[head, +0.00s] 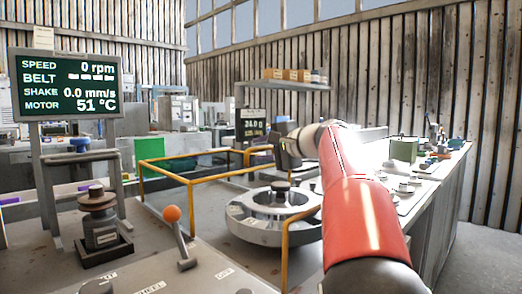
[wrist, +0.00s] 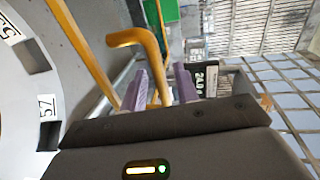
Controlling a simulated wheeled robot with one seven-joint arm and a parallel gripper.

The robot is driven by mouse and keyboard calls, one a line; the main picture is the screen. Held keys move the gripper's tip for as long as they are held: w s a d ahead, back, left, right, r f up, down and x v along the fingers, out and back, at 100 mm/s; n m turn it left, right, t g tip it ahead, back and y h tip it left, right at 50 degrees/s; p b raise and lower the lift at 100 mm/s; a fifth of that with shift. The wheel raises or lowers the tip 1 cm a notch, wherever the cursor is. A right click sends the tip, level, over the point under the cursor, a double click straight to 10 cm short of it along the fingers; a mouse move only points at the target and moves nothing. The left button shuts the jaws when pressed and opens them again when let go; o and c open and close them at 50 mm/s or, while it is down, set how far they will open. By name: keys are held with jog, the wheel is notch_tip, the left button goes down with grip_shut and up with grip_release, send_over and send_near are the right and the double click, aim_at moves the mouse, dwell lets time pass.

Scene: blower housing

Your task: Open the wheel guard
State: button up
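The wheel guard appears to be the yellow tubular rail (head: 190,182) around the round grey wheel (head: 240,222). In the head view my gripper (head: 276,142) is at the rail's far right corner, partly hidden by my red arm. In the wrist view the two purple fingers (wrist: 160,88) stand apart. A bent yellow bar end (wrist: 152,48) shows between them, with a gap to the right finger. I cannot tell whether the bar touches the left finger or lies beyond the fingertips. The wheel's numbered rim (wrist: 22,95) is at the left of the wrist view.
A display (head: 66,84) reads 0 rpm, with motor 51 °C. A stack of weights (head: 98,215) is at left. A bench with small parts (head: 428,170) is at right. A green panel (head: 149,158) stands behind the rail.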

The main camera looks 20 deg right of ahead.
jog(key=v, duration=0.7)
jog(key=shift+b, duration=0.3)
